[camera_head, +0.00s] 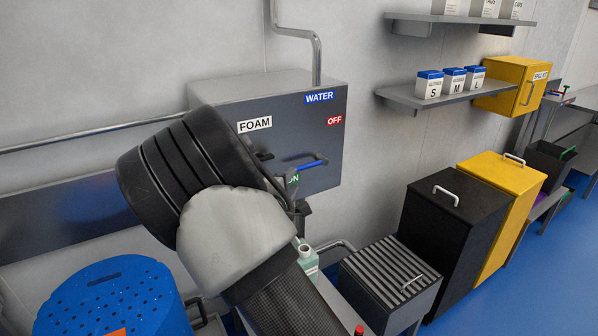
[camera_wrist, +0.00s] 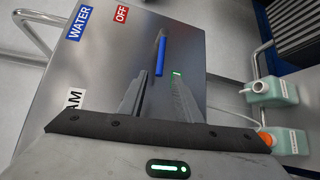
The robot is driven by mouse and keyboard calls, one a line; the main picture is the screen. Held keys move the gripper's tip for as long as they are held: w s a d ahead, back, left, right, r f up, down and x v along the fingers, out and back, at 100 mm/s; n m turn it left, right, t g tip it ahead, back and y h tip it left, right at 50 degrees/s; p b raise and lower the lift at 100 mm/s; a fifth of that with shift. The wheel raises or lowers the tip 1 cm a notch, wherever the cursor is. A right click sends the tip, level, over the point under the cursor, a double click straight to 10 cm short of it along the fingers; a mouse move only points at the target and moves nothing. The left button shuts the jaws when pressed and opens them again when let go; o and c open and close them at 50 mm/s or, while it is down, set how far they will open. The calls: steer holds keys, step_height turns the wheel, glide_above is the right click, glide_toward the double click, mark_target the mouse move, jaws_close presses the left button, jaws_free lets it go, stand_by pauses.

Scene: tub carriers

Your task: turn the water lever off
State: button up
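The water lever, with a blue handle (camera_head: 308,164), is on the front of a grey box (camera_head: 318,190) in the head view. Above it are a blue WATER label (camera_head: 320,97) and a red OFF label (camera_head: 335,121). A green ON label (camera_head: 293,179) is partly hidden by my arm. In the wrist view the blue handle (camera_wrist: 161,56) lines up with the gap between my fingertips. My gripper (camera_wrist: 160,76) is open, with one finger on each side of the handle's near end. Whether either finger touches it cannot be told. In the head view my arm hides most of the gripper.
A FOAM label (camera_head: 255,124) and a dark knob are left of the lever. Bottles (camera_wrist: 268,91) stand beside the box. A blue perforated tub (camera_head: 115,300) is at lower left. Black (camera_head: 450,245) and yellow (camera_head: 505,185) bins stand right. Shelves are on the wall.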

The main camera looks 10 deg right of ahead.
mark_target(300, 169)
steer(key=x, duration=0.9)
jaws_close()
